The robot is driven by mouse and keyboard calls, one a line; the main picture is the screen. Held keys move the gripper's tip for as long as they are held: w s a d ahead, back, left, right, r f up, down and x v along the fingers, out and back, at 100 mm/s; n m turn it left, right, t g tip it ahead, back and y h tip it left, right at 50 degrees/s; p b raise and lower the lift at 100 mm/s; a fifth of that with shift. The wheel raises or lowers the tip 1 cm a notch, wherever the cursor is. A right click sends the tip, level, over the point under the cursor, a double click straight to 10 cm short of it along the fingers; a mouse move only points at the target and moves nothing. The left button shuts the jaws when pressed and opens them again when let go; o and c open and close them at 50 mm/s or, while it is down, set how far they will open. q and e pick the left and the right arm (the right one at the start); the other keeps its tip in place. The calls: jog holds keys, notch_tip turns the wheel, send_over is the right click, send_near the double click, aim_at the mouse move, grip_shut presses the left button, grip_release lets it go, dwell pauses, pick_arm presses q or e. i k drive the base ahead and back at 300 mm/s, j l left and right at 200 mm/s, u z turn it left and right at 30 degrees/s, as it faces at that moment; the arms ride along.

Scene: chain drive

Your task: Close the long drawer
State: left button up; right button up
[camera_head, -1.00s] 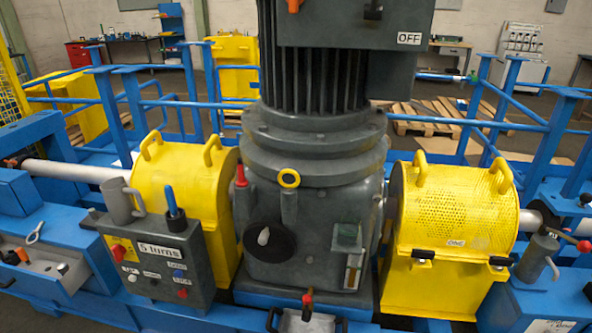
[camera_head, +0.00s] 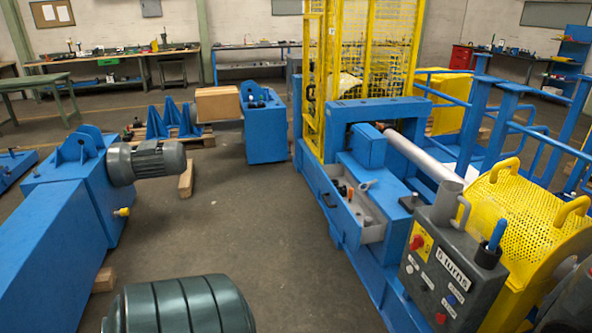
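The long drawer (camera_head: 372,232) is open in the side of the blue machine base (camera_head: 388,268), right of the middle of the view. Its long front stands out toward the open floor on the left. Neither of my grippers is in view.
The grey control box (camera_head: 447,265) and yellow perforated guard (camera_head: 520,215) stand right of the drawer. Open floor (camera_head: 255,220) lies left of it. A dark green ribbed drum (camera_head: 180,305) is at the bottom, and a blue machine with a motor (camera_head: 150,162) stands left.

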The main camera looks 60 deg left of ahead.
aim_at(358, 236)
jog(key=u, duration=1.7)
jog(key=i+j+z, duration=0.1)
jog(key=z, duration=0.25)
jog(key=i+j+z, duration=0.2)
jog(key=z, duration=0.2)
jog(key=i+j+z, duration=0.35)
jog(key=k+l, duration=0.1)
